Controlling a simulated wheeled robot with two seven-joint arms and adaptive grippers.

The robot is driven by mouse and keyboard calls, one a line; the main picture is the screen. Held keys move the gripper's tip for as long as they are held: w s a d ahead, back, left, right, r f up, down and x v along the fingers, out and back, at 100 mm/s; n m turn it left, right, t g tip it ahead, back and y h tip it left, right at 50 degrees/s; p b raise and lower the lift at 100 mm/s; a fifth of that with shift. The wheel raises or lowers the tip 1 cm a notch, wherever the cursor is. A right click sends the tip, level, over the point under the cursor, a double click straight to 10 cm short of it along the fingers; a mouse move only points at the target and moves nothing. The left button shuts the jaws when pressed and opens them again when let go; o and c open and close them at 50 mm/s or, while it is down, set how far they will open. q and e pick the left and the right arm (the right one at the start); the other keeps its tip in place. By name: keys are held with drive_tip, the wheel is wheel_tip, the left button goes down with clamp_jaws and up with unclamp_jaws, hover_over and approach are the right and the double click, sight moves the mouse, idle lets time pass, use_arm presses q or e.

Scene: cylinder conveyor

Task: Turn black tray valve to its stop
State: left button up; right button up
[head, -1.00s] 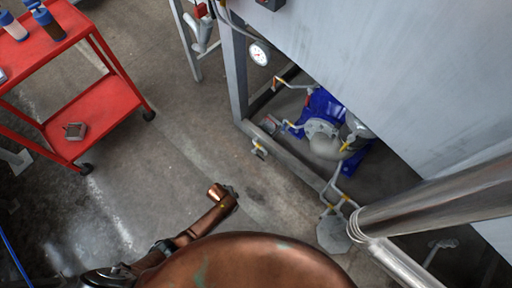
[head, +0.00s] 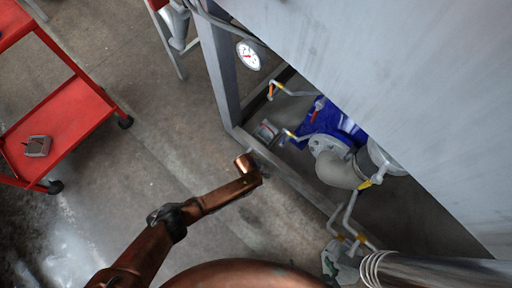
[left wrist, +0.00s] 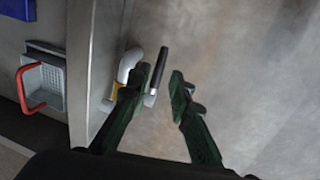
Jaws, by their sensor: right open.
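In the left wrist view the black-handled valve (left wrist: 159,70) sits by a pale bent pipe with a yellow sleeve. My left gripper (left wrist: 160,76) is open. The handle lies in the gap between its dark green fingers, close to the left finger; a clear gap shows on the right. I cannot tell whether the left finger touches the handle. In the head view a copper arm of mine reaches in from the lower left, without a clear view of its fingers.
A blue pump (head: 330,122) with grey pipework stands inside a metal frame under a large grey panel (head: 400,80). A gauge (head: 248,56) hangs at the frame. A red cart (head: 75,118) stands left. In the left wrist view a red handle (left wrist: 28,88) projects at left.

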use_arm(q)
drive_tip(key=shift+w+d+f+b, duration=0.1)
drive_tip(key=shift+w+f+b, duration=0.1)
drive_tip(key=shift+f+b, duration=0.65)
drive_tip(key=shift+w+d+f+b, duration=0.15)
drive_tip(key=shift+f+b, duration=0.3)
drive_tip(key=shift+f, duration=0.75)
use_arm(e)
drive_tip(key=shift+s+d+f+n+t, duration=0.15)
drive_tip(key=shift+f+t, duration=0.15)
drive_tip(key=shift+f, duration=0.25)
drive_tip(key=shift+s+d+f+n+t, duration=0.1)
drive_tip(key=shift+s+f+t, duration=0.15)
drive_tip(key=shift+f, duration=0.35)
drive_tip(key=shift+s+d+f+n+t, duration=0.15)
drive_tip(key=shift+f+t, duration=0.2)
drive_tip(key=shift+f, duration=0.2)
use_arm(q)
drive_tip(key=shift+c, duration=0.5)
clamp_jaws()
use_arm(e)
drive_tip(key=shift+w, duration=0.1)
